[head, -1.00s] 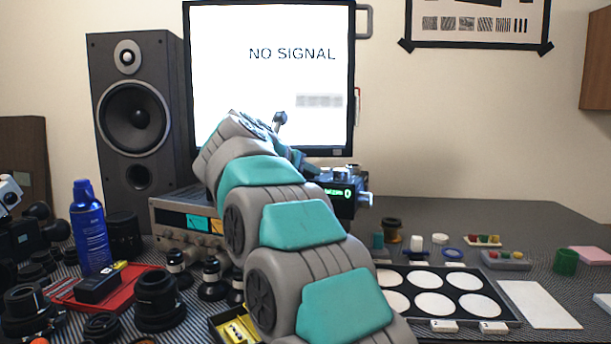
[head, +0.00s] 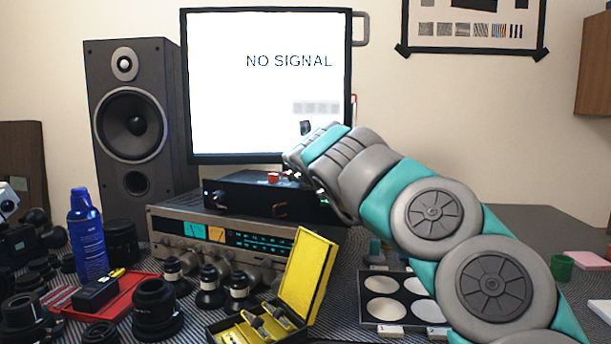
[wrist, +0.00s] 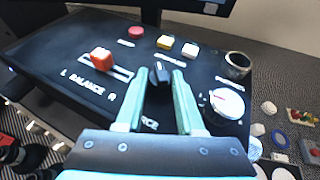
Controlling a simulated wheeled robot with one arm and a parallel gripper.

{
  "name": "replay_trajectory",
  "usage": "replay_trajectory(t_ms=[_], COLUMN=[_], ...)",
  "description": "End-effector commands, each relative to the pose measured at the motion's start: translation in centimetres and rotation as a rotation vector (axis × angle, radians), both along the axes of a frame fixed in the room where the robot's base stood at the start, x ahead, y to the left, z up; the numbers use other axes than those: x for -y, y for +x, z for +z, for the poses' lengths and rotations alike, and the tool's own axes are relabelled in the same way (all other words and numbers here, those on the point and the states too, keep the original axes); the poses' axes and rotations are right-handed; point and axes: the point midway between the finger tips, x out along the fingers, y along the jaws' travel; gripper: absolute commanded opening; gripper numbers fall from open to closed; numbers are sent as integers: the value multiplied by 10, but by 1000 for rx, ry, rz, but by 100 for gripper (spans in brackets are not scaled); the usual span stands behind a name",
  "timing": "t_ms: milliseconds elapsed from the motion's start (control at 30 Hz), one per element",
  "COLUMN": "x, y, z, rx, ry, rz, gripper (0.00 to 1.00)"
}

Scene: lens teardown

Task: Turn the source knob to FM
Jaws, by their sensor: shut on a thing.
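The source knob (wrist: 159,72) is a small black knob with a pale mark, on top of a black control box (wrist: 70,60) in the wrist view. My gripper (wrist: 160,78) is shut on it, its two teal fingers on either side. The fingers cover part of the printed label, of which "RCE" shows. I cannot read any FM mark or tell which position the knob points to. In the head view the black box (head: 240,192) sits on a silver receiver (head: 170,222). My arm covers its right end, and the knob is hidden there.
On the box top are a red balance slider (wrist: 101,58), several coloured buttons, a white dial (wrist: 227,103) and a dark round knob (wrist: 238,64). A monitor (head: 268,100) stands behind it. An open yellow case (head: 308,275) and lens parts crowd the front.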

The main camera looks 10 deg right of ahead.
Motion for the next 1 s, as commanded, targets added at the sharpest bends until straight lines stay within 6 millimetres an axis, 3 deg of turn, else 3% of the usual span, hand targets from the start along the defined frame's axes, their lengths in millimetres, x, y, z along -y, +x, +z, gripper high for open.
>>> replay_trajectory(t_ms=[633,667,900,1000], x=[1,1,1,1], y=[0,0,0,0], z=[2,2,1,1], rx=[4,4,2,2], ry=[-1,-1,1,1], rz=[47,47,46,46], gripper=[0,40,67,67])
